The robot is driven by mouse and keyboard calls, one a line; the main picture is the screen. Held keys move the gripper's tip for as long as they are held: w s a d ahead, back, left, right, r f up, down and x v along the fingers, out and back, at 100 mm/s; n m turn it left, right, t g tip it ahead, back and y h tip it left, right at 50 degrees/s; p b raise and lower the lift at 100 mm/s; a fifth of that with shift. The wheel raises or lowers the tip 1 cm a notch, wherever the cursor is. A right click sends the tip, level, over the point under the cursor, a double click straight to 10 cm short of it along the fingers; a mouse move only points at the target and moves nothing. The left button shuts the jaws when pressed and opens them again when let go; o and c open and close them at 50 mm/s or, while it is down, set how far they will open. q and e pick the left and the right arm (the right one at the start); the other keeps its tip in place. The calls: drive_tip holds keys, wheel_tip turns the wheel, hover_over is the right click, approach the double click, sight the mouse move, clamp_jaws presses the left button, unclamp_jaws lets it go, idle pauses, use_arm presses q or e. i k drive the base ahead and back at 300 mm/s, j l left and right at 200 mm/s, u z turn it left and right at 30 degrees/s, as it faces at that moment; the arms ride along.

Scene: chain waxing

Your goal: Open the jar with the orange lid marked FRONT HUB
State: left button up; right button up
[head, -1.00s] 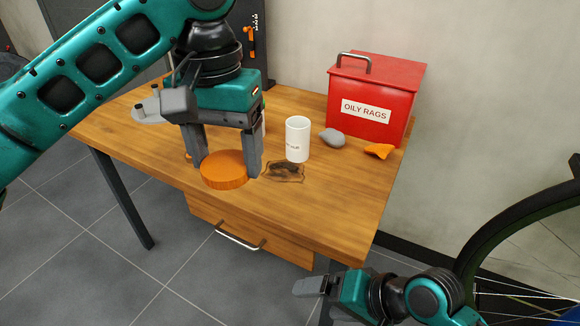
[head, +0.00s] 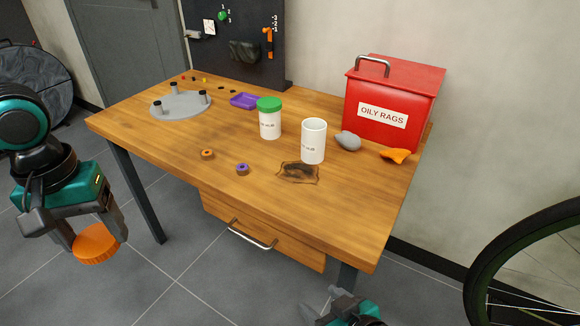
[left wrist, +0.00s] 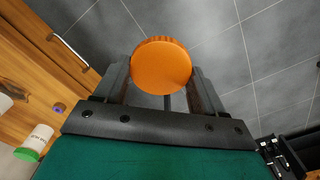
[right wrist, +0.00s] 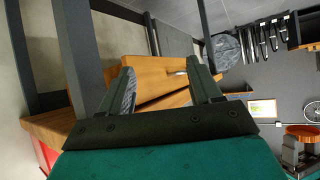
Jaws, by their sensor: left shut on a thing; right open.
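My left gripper (head: 97,238) is shut on the orange lid (head: 96,246), off the table's left front side and above the floor. The lid also shows between the fingers in the left wrist view (left wrist: 161,66). The white jar (head: 313,146) stands upright and without a lid on the table, its printed label only partly readable, ending in HUB. My right gripper (right wrist: 160,85) is open and empty; it shows only partly at the bottom of the head view, in front of the table.
A white jar with a green lid (head: 270,119) stands left of the open jar. A dark stained patch (head: 298,173), a grey lump (head: 348,141), an orange cloth (head: 396,156) and a red OILY RAGS bin (head: 390,105) are near it. Two small rings (head: 242,169) lie near the front edge.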

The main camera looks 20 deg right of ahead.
sight(314, 129)
drive_tip(key=i+j+z, duration=0.1)
drive_tip(key=z, duration=1.95)
drive_tip(key=j, duration=0.35)
drive_tip(key=i+j, duration=0.1)
drive_tip(key=j, duration=0.3)
